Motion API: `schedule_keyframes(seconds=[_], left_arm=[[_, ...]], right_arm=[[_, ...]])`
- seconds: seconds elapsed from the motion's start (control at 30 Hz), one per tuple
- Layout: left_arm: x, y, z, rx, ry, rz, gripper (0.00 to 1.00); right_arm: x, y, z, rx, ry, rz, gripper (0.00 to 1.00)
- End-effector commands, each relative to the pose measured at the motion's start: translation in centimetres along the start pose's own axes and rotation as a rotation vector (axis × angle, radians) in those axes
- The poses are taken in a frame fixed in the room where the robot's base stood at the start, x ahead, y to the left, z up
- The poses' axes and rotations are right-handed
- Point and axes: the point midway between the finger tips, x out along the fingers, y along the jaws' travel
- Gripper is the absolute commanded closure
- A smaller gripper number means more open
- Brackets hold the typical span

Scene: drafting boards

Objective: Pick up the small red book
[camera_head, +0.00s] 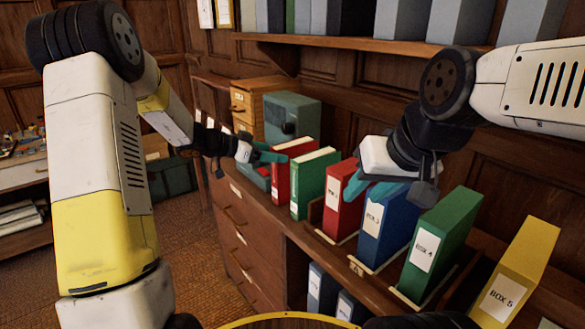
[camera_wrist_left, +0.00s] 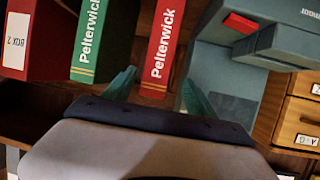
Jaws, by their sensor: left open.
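The small red book (camera_head: 281,183) stands upright on the wooden cabinet, just left of a green book (camera_head: 314,183). In the left wrist view the red book (camera_wrist_left: 163,42) shows its spine, lettered "Pelterwick". My left gripper (camera_head: 268,157) is open at the book. In the wrist view its teal fingertips (camera_wrist_left: 157,88) show on either side of the lower spine; I cannot tell whether they reach past its front. My right gripper (camera_head: 374,190) hangs over the red and blue box files; its opening is unclear.
A grey-green machine (camera_head: 293,117) stands behind the red book and close beside it in the wrist view. A red box file (camera_head: 339,205), blue box file (camera_head: 389,226), green box file (camera_head: 440,240) and yellow box file (camera_head: 520,265) stand to the right. A shelf (camera_head: 350,42) hangs above.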

Motion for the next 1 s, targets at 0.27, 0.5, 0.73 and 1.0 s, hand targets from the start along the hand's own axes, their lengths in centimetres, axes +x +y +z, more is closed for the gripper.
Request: schedule_keyframes(seconds=[0.27, 0.5, 0.73, 1.0], left_arm=[[3.5, 0.5, -0.4, 0.000, -0.001, 0.003, 0.35], [5.2, 0.3, -0.4, -0.001, -0.001, -0.001, 0.35], [5.1, 0.3, -0.4, 0.000, -0.001, 0.000, 0.56], [5.1, 0.3, -0.4, 0.000, -0.001, 0.000, 1.00]], right_arm=[[0.0, 0.0, 0.0, 0.000, 0.000, 0.000, 0.64], [0.0, 0.0, 0.0, 0.000, 0.000, 0.000, 0.64], [0.0, 0.0, 0.0, 0.000, 0.000, 0.000, 0.64], [0.0, 0.0, 0.0, 0.000, 0.000, 0.000, 0.64]])
